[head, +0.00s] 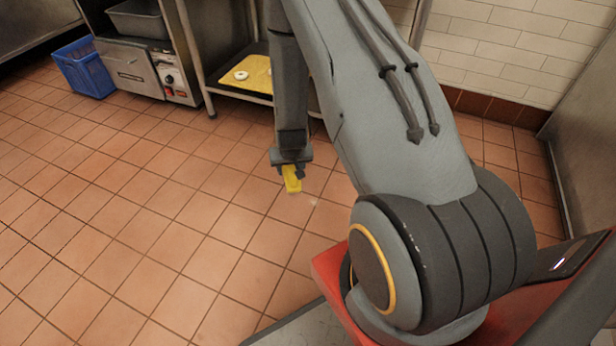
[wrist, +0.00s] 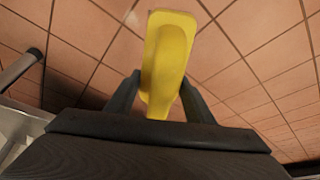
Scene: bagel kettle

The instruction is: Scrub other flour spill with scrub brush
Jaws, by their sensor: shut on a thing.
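My gripper (head: 292,170) hangs low over the tiled floor and is shut on a yellow scrub brush (head: 292,184). In the wrist view the brush (wrist: 170,50) sticks out between my two dark fingers (wrist: 158,90), its broad end away from me. The bristle side is not visible. A faint pale mark (head: 313,201), perhaps flour, shows on the tiles just right of and below the brush. In the wrist view a pale smudge (wrist: 131,18) shows on the floor beside the brush's far end. I cannot tell whether the brush touches the floor.
A blue crate (head: 84,68) stands on the floor at the back left, beside a metal appliance (head: 130,69). A tiled wall (head: 500,50) closes the back right. The floor on the left is clear.

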